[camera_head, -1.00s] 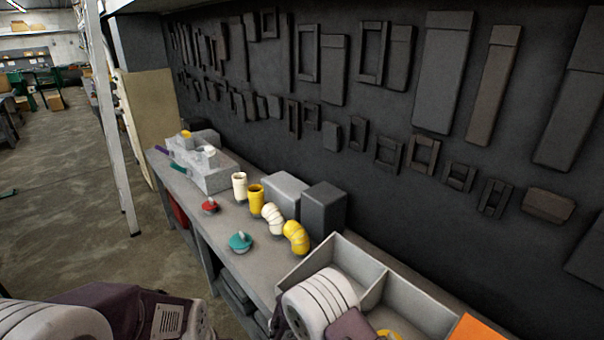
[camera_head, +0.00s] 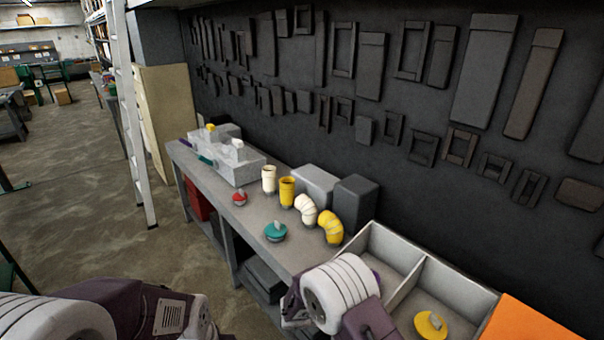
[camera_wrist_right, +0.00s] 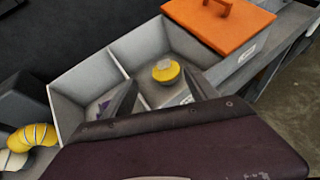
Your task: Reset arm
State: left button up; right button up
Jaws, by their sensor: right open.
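My right arm (camera_head: 340,295) is at the bottom centre of the head view, in front of the two-compartment grey bin (camera_head: 372,232). Its fingers are hidden there. In the right wrist view my right gripper (camera_wrist_right: 163,82) is open and empty, with its fingers over the bin (camera_wrist_right: 83,82). A yellow round piece with a knob (camera_head: 430,325) sits in the right compartment and shows between the fingers in the wrist view (camera_wrist_right: 166,72). A purple piece (camera_wrist_right: 104,106) lies in the left compartment, partly hidden by a finger. My left arm (camera_head: 120,310) is at the lower left; its gripper is out of frame.
On the bench (camera_head: 262,217) stand a red-topped piece (camera_head: 239,198), a teal one (camera_head: 276,232), white and yellow cups, and white and yellow elbows (camera_head: 330,228). A light grey block tray (camera_head: 228,165) is farther back. An orange box (camera_head: 525,320) adjoins the bin. A ladder (camera_head: 130,120) stands left.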

jog(key=d+m+g+b, duration=0.2)
jog(key=d+m+b, duration=0.1)
jog(key=d, duration=0.4)
jog(key=s+d+f+m+g+y+b, duration=0.1)
jog(key=s+d+m+g+y+b, duration=0.3)
jog(key=s, duration=0.4)
jog(key=s+a+f+m+t+y+b, duration=0.1)
jog(key=s+a+f+m+y+b, duration=0.35)
jog(key=s+m, duration=0.2)
pick_arm(q)
notch_tip(320, 180, down, 11)
jog(key=d+p, duration=0.1)
jog(key=shift+w, duration=0.35)
pick_arm(e)
jog(key=a+f+m+t+y, duration=0.2)
jog(key=a+m+y, duration=0.2)
jog(key=a+m, duration=0.3)
jog(key=shift+a+f+t+y, duration=0.3)
jog(key=shift+f+t+y, duration=0.05)
jog(key=shift+f+t, duration=0.05)
pick_arm(q)
jog(key=shift+s+d, duration=0.15)
pick_arm(e)
jog(key=shift+s+d, duration=0.1)
jog(key=shift+s, duration=0.15)
